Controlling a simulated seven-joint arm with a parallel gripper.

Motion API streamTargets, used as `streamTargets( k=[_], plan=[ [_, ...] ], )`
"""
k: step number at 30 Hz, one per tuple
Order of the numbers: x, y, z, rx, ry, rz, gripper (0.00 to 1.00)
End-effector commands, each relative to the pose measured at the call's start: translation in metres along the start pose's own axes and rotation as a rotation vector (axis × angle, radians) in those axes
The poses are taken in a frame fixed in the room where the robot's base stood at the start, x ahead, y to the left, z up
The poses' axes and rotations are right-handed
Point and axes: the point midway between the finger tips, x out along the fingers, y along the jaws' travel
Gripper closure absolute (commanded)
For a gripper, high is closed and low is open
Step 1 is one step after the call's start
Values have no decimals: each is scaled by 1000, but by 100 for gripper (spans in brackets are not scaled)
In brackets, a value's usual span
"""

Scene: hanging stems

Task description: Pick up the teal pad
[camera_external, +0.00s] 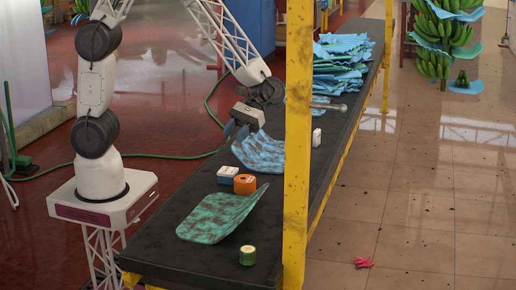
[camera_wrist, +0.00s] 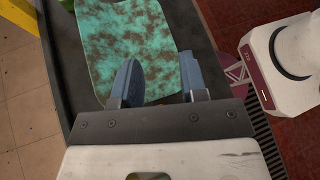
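The teal pad (camera_external: 219,215) lies on the near part of the dark table, with brown speckles and its right end curling up. It also shows in the wrist view (camera_wrist: 128,45), beyond the fingertips. My gripper (camera_external: 238,134) is above the table, farther along it than the teal pad, over a blue speckled pad (camera_external: 262,152). In the wrist view the two fingers of my gripper (camera_wrist: 162,82) stand apart with nothing between them.
On the dark table (camera_external: 330,165) are a white-and-blue box (camera_external: 227,175), an orange block (camera_external: 245,184), a green can (camera_external: 247,255) and a small white bottle (camera_external: 316,137). A stack of blue pads (camera_external: 342,65) lies at the far end. A yellow post (camera_external: 298,150) rises at the table's right side.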

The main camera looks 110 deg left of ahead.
Motion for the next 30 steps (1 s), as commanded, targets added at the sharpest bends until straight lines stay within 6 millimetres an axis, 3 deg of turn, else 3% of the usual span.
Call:
streamTargets(
  k=[21, 30],
  plan=[
    [-7, 94, -111, -495, -465, 42, 61],
    [-9, 115, -148, -619, -598, 46, 61]
  ],
)
